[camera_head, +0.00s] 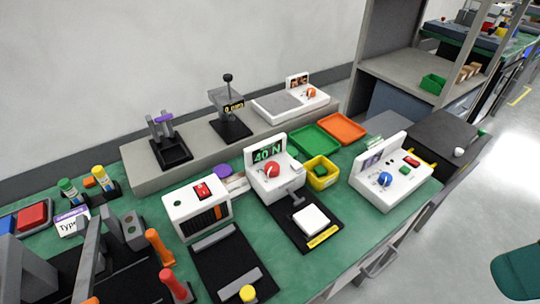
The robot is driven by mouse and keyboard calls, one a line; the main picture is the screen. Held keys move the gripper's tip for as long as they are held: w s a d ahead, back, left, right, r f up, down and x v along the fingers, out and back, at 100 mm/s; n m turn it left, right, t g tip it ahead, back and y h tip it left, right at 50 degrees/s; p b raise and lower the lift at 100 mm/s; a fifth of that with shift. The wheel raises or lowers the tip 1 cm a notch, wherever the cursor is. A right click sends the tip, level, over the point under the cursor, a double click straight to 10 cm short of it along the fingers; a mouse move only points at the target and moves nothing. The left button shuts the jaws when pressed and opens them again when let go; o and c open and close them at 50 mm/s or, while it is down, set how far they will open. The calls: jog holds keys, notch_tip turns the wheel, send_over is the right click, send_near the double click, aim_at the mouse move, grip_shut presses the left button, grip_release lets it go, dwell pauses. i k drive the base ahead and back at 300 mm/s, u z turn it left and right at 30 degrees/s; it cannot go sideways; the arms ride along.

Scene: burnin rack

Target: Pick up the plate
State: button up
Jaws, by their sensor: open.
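A white square plate-like piece (310,219) lies on a black mat (290,232) on the green bench, just in front of a white device (262,181) with a "40 N" display and a red knob. A grey arm of that device reaches out above the mat beside the white piece. A flat purple disc (222,171) lies left of the device. I cannot tell for sure which flat piece is the plate. My gripper is not in this view.
Green (314,139) and orange (342,128) trays and a yellow bin (320,173) lie behind the white piece. A white box with a blue knob (391,178) stands to the right. Upright red (172,284) and orange (159,246) handles stand at the left front.

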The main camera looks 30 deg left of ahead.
aim_at(310, 219)
jog(key=z, duration=1.4)
jog(key=i, duration=0.55)
jog(key=u, duration=2.3)
